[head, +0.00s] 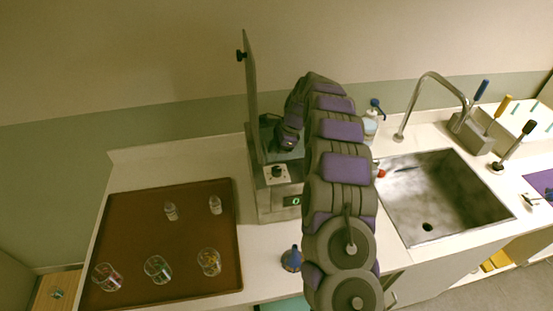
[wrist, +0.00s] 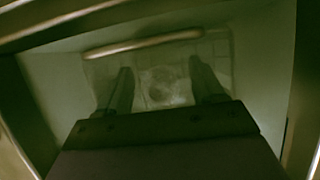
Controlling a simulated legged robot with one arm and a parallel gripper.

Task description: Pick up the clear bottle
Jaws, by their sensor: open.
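Two small clear bottles stand on the brown tray (head: 130,225) at the left of the head view, one bottle (head: 171,211) left of the other (head: 215,205). My gripper (wrist: 160,66) is open and points down inside a box-like chamber in the wrist view. A dim round shape (wrist: 162,88) lies between and below its fingers; it is too dark and blurred to tell whether it is a clear bottle. In the head view my arm bends down into the grey machine (head: 278,190), and the fingers are hidden there.
Glass cups (head: 158,269) with coloured contents stand along the tray's front. The machine's lid (head: 251,80) is raised. A blue-topped flask (head: 291,259) stands before it. A sink (head: 440,195) with a tall faucet (head: 435,85) is at right. The chamber walls (wrist: 262,75) surround my gripper closely.

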